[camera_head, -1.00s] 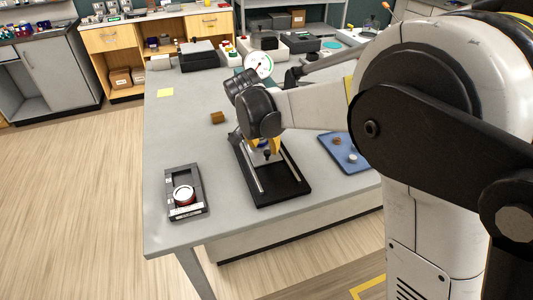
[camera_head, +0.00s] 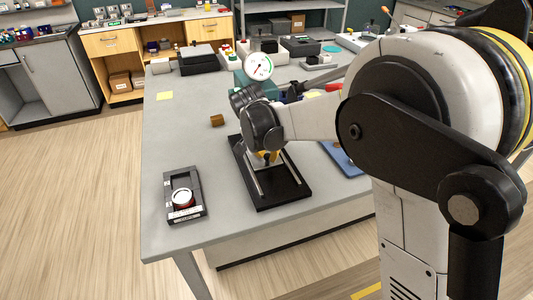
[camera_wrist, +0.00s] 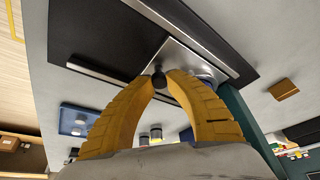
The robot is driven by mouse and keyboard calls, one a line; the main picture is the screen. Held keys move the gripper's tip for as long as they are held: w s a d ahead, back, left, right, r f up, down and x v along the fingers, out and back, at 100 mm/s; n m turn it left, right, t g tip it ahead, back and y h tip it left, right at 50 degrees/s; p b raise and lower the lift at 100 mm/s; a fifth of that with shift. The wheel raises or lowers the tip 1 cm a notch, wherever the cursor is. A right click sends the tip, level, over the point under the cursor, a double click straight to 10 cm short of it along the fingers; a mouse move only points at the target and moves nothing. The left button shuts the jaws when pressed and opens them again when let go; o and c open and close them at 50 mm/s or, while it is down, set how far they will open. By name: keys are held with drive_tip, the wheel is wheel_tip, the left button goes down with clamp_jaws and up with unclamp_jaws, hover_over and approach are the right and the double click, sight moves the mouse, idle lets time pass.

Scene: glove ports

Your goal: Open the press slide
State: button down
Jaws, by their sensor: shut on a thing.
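The press has a black base (camera_head: 288,192) with two bright rails, near the front of the grey table. In the wrist view, a silver slide plate (camera_wrist: 190,62) lies between the rails on the black base, with a small dark knob (camera_wrist: 158,78) at its edge. My gripper (camera_wrist: 160,75) has its two yellow fingers closed around this knob. In the head view, my gripper (camera_head: 268,156) is over the far half of the base, and my wrist hides most of the slide.
A round gauge (camera_head: 258,66) stands behind my wrist. A brown block (camera_head: 217,120) and a blue tray (camera_head: 343,158) flank the press.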

drive_tip(key=s+d, duration=0.1)
drive_tip(key=s, duration=0.3)
drive_tip(key=s+d, duration=0.1)
drive_tip(key=s, duration=0.3)
drive_tip(key=s+d+p, duration=0.1)
drive_tip(key=s+d, duration=0.1)
drive_tip(key=s, duration=0.2)
drive_tip(key=shift+a, duration=0.1)
drive_tip(key=c, duration=1.3)
unclamp_jaws()
drive_tip(key=v, duration=1.2)
drive_tip(key=s+d+n+t, duration=0.1)
drive_tip(key=s+d, duration=0.3)
drive_tip(key=d, duration=0.1)
drive_tip(key=s+d+n+t+y, duration=0.1)
drive_tip(key=s+d+n, duration=0.1)
drive_tip(key=s+d, duration=0.2)
drive_tip(key=s+d+f+n+t+y, duration=0.1)
drive_tip(key=s+d+n, duration=0.1)
drive_tip(key=s+d, duration=0.2)
drive_tip(key=shift+s+d, duration=0.25)
drive_tip(key=shift+d, duration=0.65)
